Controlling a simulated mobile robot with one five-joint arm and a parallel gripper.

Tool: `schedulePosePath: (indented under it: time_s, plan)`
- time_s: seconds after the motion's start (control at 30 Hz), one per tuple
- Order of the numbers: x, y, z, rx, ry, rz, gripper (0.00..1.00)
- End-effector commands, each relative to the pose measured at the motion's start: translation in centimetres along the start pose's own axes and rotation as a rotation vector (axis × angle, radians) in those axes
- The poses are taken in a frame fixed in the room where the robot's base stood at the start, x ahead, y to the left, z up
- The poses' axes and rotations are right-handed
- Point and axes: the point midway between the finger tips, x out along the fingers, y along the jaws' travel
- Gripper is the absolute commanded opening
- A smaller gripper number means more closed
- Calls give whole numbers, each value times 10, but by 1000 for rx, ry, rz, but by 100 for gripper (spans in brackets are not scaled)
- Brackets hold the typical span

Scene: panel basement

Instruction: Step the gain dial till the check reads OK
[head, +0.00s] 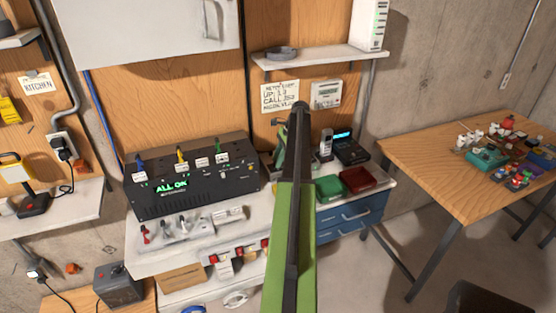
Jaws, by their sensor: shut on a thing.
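A black box (190,182) with a sloped front stands on the bench, and its green lit readout (171,187) reads what looks like "ALL OK". Colored plugs and small white labels line its upper face. Small knobs or lights show on its right part, too small to tell which one is the gain dial. My green and dark arm rises through the middle of the picture and bends at the top. My gripper is hidden behind the arm, so its hold and its distance to the box do not show.
Green (330,188) and red (361,180) trays lie right of my arm, near a handset (326,143) and a black device (351,147). Blue drawers (349,216) are below. A wooden table (440,165) with several small items stands at right. Open floor lies before it.

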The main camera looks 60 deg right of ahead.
Motion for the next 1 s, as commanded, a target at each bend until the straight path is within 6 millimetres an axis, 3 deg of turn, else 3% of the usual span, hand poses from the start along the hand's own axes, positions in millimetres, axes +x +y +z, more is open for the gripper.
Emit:
schedulePosePath:
  time_s: [0.1, 0.13, 0.3, 0.67, 0.87, 1.0]
  plan:
    - [0, 1, -1, 1, 1, 1, 0]
    - [0, 1, -1, 1, 1, 1, 29]
    - [0, 0, -1, 2, 1, 1, 49]
    - [-4, 0, 0, 2, 0, 0, 49]
    - [-32, 0, 2, 3, 0, 0, 49]
    - [-64, 0, 4, 3, 0, 0, 49]
